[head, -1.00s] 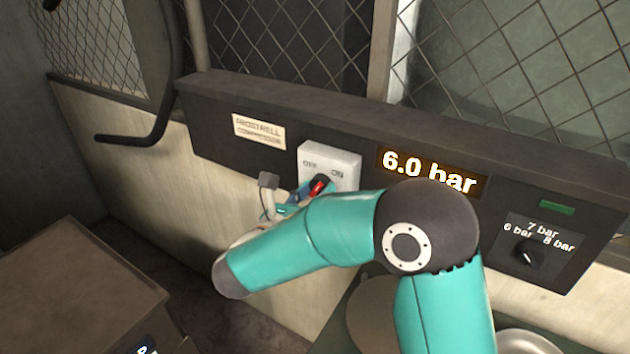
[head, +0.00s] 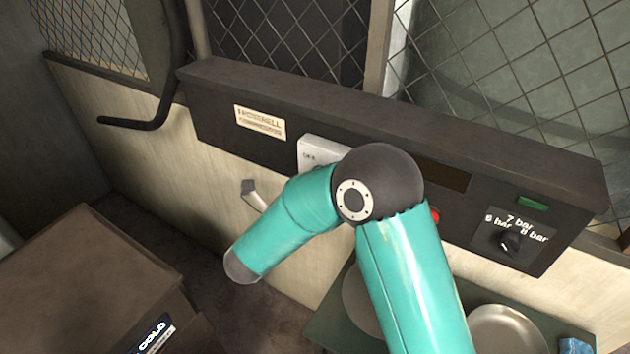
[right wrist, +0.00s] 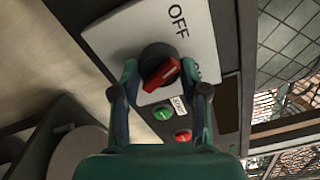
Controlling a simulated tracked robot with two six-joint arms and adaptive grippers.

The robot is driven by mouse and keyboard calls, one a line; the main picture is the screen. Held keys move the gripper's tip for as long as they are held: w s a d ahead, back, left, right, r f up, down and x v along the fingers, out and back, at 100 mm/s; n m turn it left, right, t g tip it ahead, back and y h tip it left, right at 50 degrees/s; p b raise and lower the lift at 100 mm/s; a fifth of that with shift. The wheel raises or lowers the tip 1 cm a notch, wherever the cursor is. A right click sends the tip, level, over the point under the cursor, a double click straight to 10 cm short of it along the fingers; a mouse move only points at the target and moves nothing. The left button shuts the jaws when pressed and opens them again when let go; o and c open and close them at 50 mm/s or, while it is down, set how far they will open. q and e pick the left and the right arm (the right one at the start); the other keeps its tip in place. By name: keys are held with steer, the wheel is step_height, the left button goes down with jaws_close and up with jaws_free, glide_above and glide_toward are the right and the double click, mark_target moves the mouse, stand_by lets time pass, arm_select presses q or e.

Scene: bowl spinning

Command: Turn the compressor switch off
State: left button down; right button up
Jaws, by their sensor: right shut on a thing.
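The compressor switch is a black rotary knob with a red pointer (right wrist: 160,75) on a white plate (right wrist: 125,35). "OFF" is printed on the plate; the other label is mostly hidden by a finger. My right gripper (right wrist: 160,92) is shut on the knob, one finger on each side. In the head view a corner of the white plate (head: 312,150) shows, while my teal right arm hides the knob and fingertips. The pressure display (head: 443,174) on the dark panel (head: 225,105) is blank. My left gripper is not in view.
A green button (right wrist: 162,114) and a red button (right wrist: 182,136) sit near the gripper. A pressure dial (head: 510,240) is on the panel's right. A black curved bar (head: 135,122) is at left, a brown box (head: 90,275) at lower left, and a round plate (head: 505,330) below.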

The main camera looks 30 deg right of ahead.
steer(key=n, duration=0.4)
steer(key=shift+a, duration=0.1)
steer(key=shift+f, duration=0.1)
stand_by(0.5)
steer(key=o, duration=1.1)
steer(key=shift+w, duration=0.1)
steer(key=shift+o, duration=0.2)
steer(key=v, duration=1.2)
